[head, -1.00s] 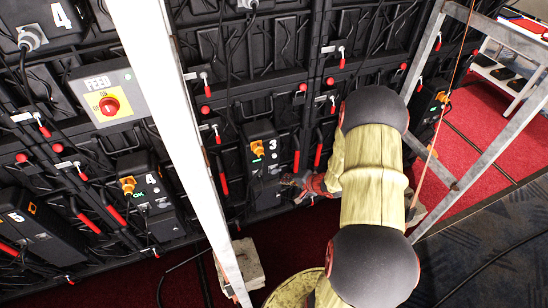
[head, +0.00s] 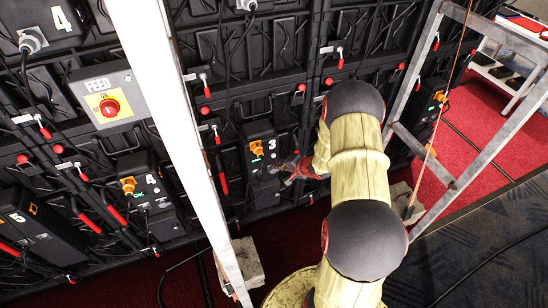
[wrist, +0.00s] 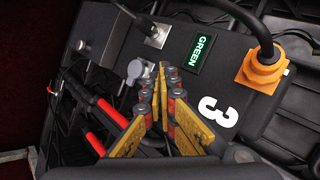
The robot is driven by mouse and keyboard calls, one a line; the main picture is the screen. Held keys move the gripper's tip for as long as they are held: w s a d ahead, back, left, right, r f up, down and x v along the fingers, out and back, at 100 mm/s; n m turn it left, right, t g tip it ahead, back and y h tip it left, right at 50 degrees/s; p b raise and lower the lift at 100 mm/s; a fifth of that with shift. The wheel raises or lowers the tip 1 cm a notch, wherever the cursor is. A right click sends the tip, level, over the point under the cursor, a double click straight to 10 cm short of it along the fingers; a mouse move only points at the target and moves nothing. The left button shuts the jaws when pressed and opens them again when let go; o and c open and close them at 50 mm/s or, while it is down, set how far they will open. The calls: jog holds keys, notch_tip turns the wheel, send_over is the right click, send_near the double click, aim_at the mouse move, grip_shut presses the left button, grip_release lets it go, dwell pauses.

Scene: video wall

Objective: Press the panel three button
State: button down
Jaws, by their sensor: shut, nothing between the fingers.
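The panel three box (head: 262,185) is a black unit with a white 3, low on the wall in the head view. In the wrist view the box (wrist: 225,85) shows tilted, with an orange plug and a lit display (wrist: 201,53) reading GREEN. A round silver button (wrist: 137,70) stands on its face. My gripper (wrist: 158,75) has its fingers together and empty, with the tips just right of the button in the picture. I cannot tell whether they touch it or the box. In the head view my gripper (head: 283,171) is at the box's right side.
A FEED box (head: 108,97) with a red knob and the panel four box (head: 150,200) are to the left. A pale post (head: 180,130) stands in front of the wall. A grey metal frame (head: 445,170) stands at right. Red-handled levers and cables cover the wall.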

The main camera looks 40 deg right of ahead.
jog(key=shift+w+d, duration=0.15)
jog(key=shift+w, duration=0.45)
jog(key=shift+w+d+b, duration=0.25)
jog(key=shift+w+b, duration=0.55)
jog(key=shift+b, duration=0.25)
dwell(1.8)
jog(key=shift+s+a+b, duration=0.2)
jog(key=shift+s+b, duration=0.35)
jog(key=shift+s, duration=0.3)
jog(key=s+b, duration=0.1)
jog(key=s, duration=0.1)
jog(key=s+a+b, duration=0.1)
jog(key=s, duration=0.1)
jog(key=shift+s+a, duration=0.15)
jog(key=shift+s, duration=0.25)
dwell(0.7)
